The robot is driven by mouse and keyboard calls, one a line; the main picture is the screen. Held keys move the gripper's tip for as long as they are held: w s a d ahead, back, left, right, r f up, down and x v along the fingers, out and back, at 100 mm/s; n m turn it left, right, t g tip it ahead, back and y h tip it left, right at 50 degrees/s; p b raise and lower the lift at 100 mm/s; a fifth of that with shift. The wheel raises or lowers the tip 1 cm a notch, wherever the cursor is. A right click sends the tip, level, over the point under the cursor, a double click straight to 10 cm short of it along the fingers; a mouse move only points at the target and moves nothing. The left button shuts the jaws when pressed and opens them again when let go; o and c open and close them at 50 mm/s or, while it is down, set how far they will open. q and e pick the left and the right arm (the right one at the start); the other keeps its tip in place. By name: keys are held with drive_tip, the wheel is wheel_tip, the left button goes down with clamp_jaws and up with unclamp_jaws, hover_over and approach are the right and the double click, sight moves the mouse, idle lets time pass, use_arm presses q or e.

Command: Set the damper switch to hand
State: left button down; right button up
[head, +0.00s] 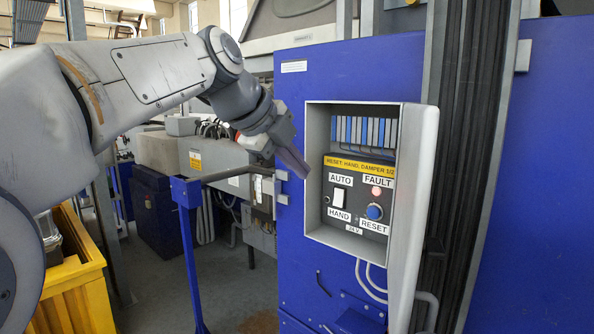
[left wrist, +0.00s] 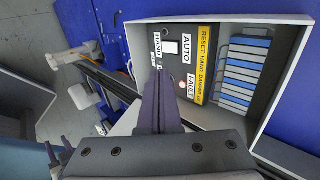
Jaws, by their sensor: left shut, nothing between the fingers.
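The damper switch (head: 339,197) is a white rocker between the AUTO label above and the HAND label below. It sits on a dark panel inside an open grey control box (head: 317,140). Which way it is tipped I cannot tell. The switch also shows in the left wrist view (left wrist: 170,47), just beyond the fingertips. My left gripper (head: 303,172) is shut and empty, at the box's left edge, up and left of the switch and apart from it. Its closed fingers (left wrist: 158,78) point toward the panel and hide the reset button in the wrist view.
Right of the switch are a reddish FAULT lamp (head: 376,191) and a blue RESET button (head: 374,212). The box door (head: 412,210) stands open on the right. A blue post with a rail (head: 187,230) stands left of the cabinet. A yellow bin (head: 75,285) is at lower left.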

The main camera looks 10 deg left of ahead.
use_arm(q)
drive_tip(key=shift+s+a+r, duration=0.1)
drive_tip(key=shift+s+r, duration=0.15)
drive_tip(key=shift+r, duration=0.05)
use_arm(e)
drive_tip(key=shift+c, duration=0.4)
drive_tip(key=shift+f, duration=0.1)
drive_tip(key=c, duration=0.5)
drive_tip(key=shift+f+b, duration=0.25)
drive_tip(key=shift+b, duration=0.05)
clamp_jaws()
use_arm(q)
drive_tip(key=s+d+f+n+g+y, duration=0.1)
drive_tip(key=s+d+f+n+g, duration=0.25)
drive_tip(key=f, duration=0.55)
drive_tip(key=s+d+f+n+g, duration=0.1)
drive_tip(key=s+d+f+n, duration=0.2)
drive_tip(key=s+f+n, duration=0.35)
drive_tip(key=s+a+f+n+g+y+b, duration=0.1)
drive_tip(key=s+a+f+n+g+y, duration=0.2)
drive_tip(key=s+f, duration=1.5)
wheel_tip(320, 180, down, 3)
drive_tip(key=a+n, duration=0.1)
drive_tip(key=n, duration=0.3)
use_arm(e)
drive_tip(key=shift+f, duration=0.75)
